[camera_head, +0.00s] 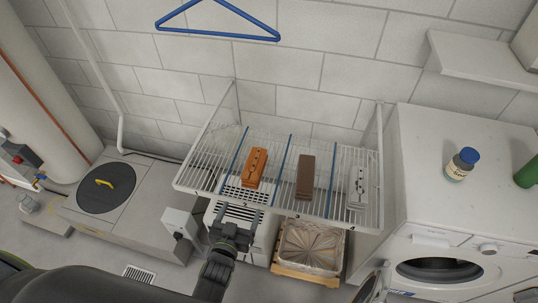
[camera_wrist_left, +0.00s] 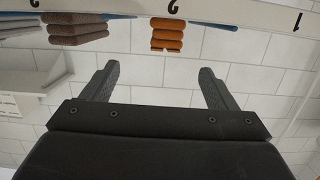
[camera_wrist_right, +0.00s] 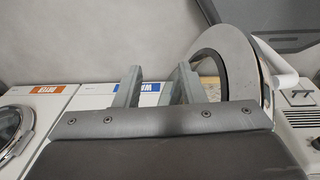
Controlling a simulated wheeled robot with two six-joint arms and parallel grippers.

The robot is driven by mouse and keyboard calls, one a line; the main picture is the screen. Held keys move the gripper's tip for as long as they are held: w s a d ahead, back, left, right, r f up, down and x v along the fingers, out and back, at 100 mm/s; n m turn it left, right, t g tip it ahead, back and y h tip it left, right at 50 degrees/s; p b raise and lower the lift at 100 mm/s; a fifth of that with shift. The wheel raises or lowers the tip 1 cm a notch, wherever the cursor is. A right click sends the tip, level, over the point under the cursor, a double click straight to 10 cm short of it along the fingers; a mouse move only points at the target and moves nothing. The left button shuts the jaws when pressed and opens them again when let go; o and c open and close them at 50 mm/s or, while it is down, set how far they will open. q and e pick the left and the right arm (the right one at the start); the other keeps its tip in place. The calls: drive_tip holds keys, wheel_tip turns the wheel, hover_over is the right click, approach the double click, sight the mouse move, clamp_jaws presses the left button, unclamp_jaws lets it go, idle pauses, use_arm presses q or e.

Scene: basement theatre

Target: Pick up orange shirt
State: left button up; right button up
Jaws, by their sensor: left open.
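The orange shirt (camera_head: 257,167) lies folded in a narrow stack on the white wire shelf, in the left section between two blue dividers. In the left wrist view the orange shirt (camera_wrist_left: 167,36) shows beyond the fingertips, near the top middle. My left gripper (camera_head: 231,212) is at the shelf's front edge, in front of and a little below the shirt, not touching it. In the left wrist view my left gripper (camera_wrist_left: 158,75) is open and empty. My right gripper (camera_wrist_right: 158,68) shows only in its own wrist view, with an empty gap between its fingers.
A brown folded stack (camera_head: 305,177) and a light grey one (camera_head: 356,188) lie right of the orange shirt on the wire shelf (camera_head: 205,168). A blue hanger (camera_head: 217,35) hangs above. A washer (camera_head: 470,190) with a blue-capped bottle (camera_head: 461,164) stands right.

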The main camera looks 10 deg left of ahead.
use_arm(q)
drive_tip(key=b, duration=0.2)
approach(253, 168)
drive_tip(key=w+b, duration=0.1)
drive_tip(key=w+f+b, duration=0.1)
drive_tip(key=w+d+f+b, duration=0.1)
drive_tip(key=shift+w+f, duration=0.1)
drive_tip(key=shift+w, duration=0.7)
drive_tip(key=w+b, duration=0.1)
drive_tip(key=b, duration=0.1)
drive_tip(key=w+b, duration=0.2)
drive_tip(key=shift+a+f, duration=0.25)
drive_tip(key=shift+a, duration=0.1)
drive_tip(key=shift+w+b, duration=0.7)
drive_tip(key=shift+b, duration=0.15)
drive_tip(key=shift+w, duration=0.45)
drive_tip(key=shift+r, duration=0.1)
use_arm(e)
wheel_tip(253, 168, down, 11)
drive_tip(key=shift+s+a, duration=0.35)
drive_tip(key=shift+a, duration=0.05)
drive_tip(key=shift+r, duration=0.1)
